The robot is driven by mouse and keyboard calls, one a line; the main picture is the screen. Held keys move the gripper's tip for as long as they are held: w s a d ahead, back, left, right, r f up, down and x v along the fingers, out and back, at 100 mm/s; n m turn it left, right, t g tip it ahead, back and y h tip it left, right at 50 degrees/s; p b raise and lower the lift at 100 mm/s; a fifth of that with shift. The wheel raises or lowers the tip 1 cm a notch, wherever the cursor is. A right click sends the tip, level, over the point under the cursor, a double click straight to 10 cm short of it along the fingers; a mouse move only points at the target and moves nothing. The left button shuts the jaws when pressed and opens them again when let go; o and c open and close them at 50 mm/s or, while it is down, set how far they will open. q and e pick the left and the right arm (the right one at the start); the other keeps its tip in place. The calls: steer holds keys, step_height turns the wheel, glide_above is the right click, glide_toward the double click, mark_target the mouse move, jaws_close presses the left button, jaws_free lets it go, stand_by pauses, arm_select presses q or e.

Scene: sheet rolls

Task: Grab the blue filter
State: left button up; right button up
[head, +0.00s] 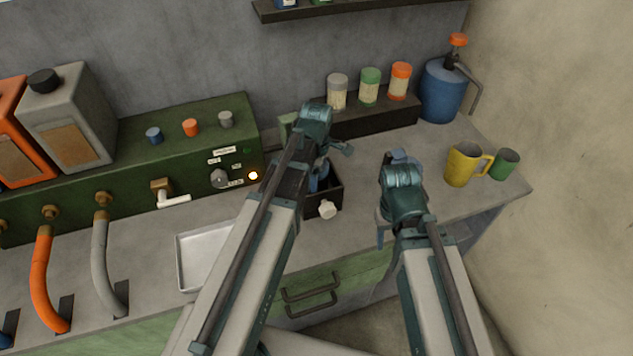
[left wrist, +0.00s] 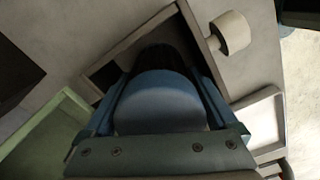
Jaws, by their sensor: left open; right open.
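The blue filter (left wrist: 160,103) is a rounded blue body in the left wrist view, standing in a dark open box. In the head view a blue part (head: 321,178) shows in that box, mostly behind my left arm. My left gripper (left wrist: 158,95) is open, with one finger on each side of the filter; I cannot tell whether they touch it. In the head view my left wrist hides its fingertips. My right gripper (head: 383,222) is open to the right of the box, over the counter's front part, its fingers largely hidden.
The dark box (head: 335,199) has a white knob-like piece (head: 327,210) at its front. A metal tray (head: 200,262) lies to the left. Lidded jars (head: 369,88) on a dark stand are behind. A yellow mug (head: 460,166) and green cup (head: 506,163) stand at the right.

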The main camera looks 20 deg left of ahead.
arm_select(q)
steer(key=c, duration=1.3)
steer(key=shift+c, duration=0.2)
steer(key=shift+r, duration=0.1)
step_height(320, 180, up, 10)
steer(key=p, duration=1)
